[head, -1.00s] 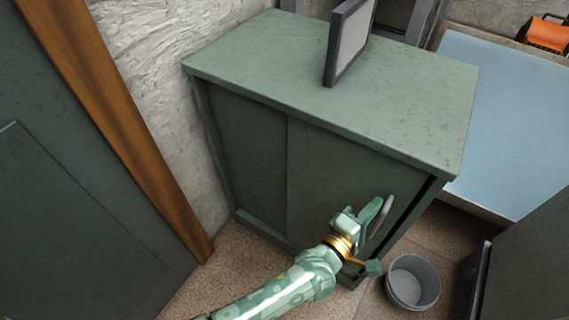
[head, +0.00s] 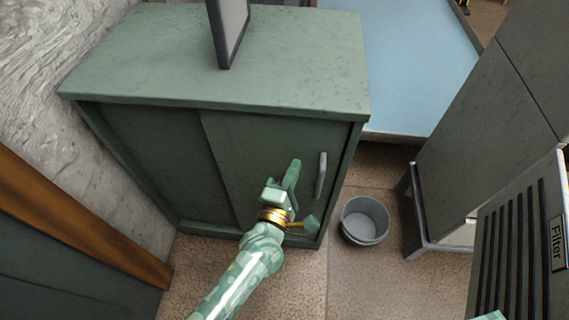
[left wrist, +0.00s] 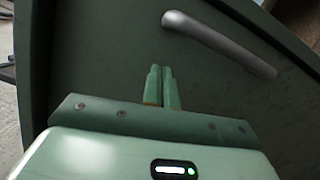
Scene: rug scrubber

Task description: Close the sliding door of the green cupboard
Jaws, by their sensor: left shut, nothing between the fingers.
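The green cupboard (head: 290,75) stands against the wall. Its sliding door (head: 250,150) is the right-hand front panel, with a grey vertical bar handle (head: 320,176) near its right edge. A narrow dark strip shows between that edge and the cupboard's right side; I cannot tell how deep it is. My left gripper (head: 294,168) is in front of the door, just left of the handle, shut and empty. In the left wrist view, the shut fingertips (left wrist: 160,70) point at the dark green door surface, with the handle (left wrist: 220,45) beyond them to the upper right. Contact cannot be told.
A grey bucket (head: 364,220) stands on the floor right of the cupboard. A framed panel (head: 229,32) stands on the cupboard top. A grey cabinet (head: 480,130) and a slatted unit marked Filter (head: 520,245) are at the right. Tan floor (head: 300,290) is clear in front.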

